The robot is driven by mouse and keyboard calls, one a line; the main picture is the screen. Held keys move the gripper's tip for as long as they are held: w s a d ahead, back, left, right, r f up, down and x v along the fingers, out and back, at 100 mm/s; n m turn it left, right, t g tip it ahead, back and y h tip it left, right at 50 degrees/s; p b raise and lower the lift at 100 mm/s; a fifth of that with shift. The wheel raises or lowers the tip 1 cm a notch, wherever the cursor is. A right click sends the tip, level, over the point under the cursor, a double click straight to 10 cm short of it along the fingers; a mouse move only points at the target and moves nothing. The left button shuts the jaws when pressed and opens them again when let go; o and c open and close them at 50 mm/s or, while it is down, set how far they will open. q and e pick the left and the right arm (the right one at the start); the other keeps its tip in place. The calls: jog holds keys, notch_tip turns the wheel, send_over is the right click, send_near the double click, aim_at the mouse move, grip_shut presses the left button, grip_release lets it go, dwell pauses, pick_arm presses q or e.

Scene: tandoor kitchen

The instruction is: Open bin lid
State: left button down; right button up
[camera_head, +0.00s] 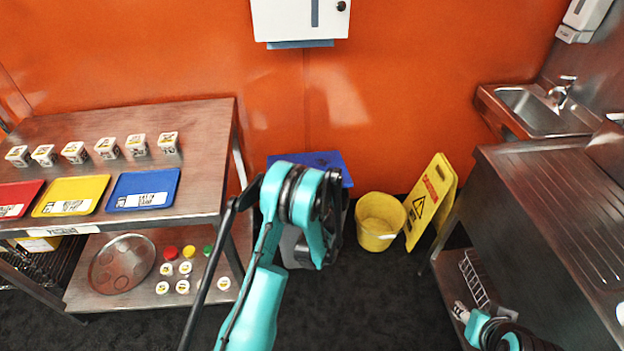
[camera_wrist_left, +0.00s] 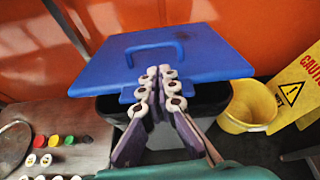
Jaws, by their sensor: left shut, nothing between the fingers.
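The bin's blue lid (camera_wrist_left: 190,62) lies over the dark bin body (camera_wrist_left: 205,98) in the left wrist view, with a blue handle on top. Whether it is slightly raised is unclear. In the head view, the lid (camera_head: 335,164) shows partly behind my left arm. My left gripper (camera_wrist_left: 160,72) is shut and empty, its fingertips overlapping the lid's front edge; I cannot tell if they touch it. My arm hides this gripper in the head view. My right gripper (camera_head: 461,311) is at the lower right, away from the bin, too small to read.
A yellow bucket (camera_head: 380,221) and a yellow caution sign (camera_head: 431,201) stand right of the bin. A steel shelf table (camera_head: 205,125) with coloured trays is on the left. A steel counter (camera_head: 540,220) is on the right. An orange wall (camera_head: 410,90) is behind.

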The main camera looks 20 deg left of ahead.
pick_arm(q)
jog(key=w+a+f+m+p, duration=0.1)
jog(key=w+f+p, duration=0.1)
jog(key=p, duration=0.1)
jog(key=shift+a, duration=0.3)
jog(key=b+x, duration=0.3)
jog(key=x, duration=0.3)
jog(key=shift+f, duration=0.25)
jog(key=shift+w+a+f, duration=0.15)
jog(key=shift+w+a, duration=0.15)
jog(key=shift+w, duration=0.3)
